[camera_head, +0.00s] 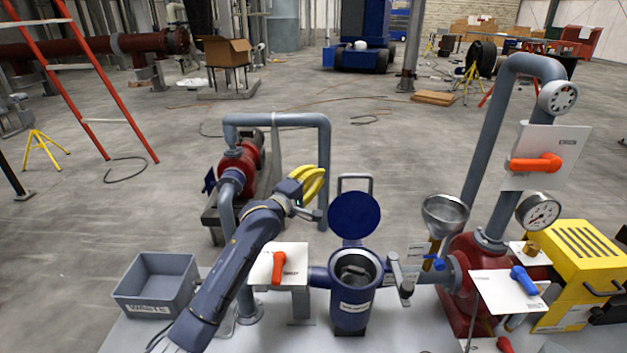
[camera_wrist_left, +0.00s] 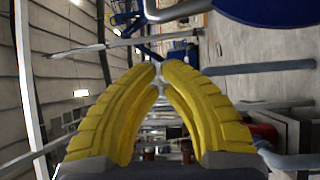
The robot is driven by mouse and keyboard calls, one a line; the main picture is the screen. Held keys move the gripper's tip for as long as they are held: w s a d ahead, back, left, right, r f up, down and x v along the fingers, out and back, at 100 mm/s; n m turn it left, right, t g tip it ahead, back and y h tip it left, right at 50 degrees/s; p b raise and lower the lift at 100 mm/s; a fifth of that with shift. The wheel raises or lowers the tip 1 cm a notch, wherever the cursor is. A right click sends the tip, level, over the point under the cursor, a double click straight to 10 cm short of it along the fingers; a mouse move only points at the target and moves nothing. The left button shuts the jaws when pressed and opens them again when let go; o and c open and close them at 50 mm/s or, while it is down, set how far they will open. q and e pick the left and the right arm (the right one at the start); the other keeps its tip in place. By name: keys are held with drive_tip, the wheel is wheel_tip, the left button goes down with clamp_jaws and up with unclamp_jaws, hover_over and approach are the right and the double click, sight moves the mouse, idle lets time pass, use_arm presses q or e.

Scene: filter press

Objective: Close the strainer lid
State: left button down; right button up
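The strainer (camera_head: 352,312) is a dark blue pot on the bench, with a grey basket (camera_head: 355,274) inside its open mouth. Its round blue lid (camera_head: 354,216) stands open, tilted up behind the mouth, with a grey loop handle (camera_head: 355,180) at the top. My left gripper (camera_head: 322,184) has yellow fingers and is to the left of the lid, close to it but apart. In the left wrist view its fingertips (camera_wrist_left: 160,68) come together with nothing between them. The lid (camera_wrist_left: 270,10) and its handle (camera_wrist_left: 180,10) show at the top there. My right gripper is out of view.
A grey clamp arm (camera_head: 400,276) stands right of the strainer mouth. A panel with an orange lever (camera_head: 279,266) is on the left, beside a grey waste bin (camera_head: 157,284). A metal funnel (camera_head: 445,215), pipes and a yellow unit (camera_head: 575,275) fill the right.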

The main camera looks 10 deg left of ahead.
use_arm(q)
drive_tip(key=shift+w+d, duration=0.3)
drive_tip(key=shift+d, duration=0.45)
drive_tip(key=shift+w+d, duration=0.35)
drive_tip(key=shift+d, duration=0.4)
drive_tip(key=shift+w+d, duration=0.3)
drive_tip(key=shift+d, duration=0.45)
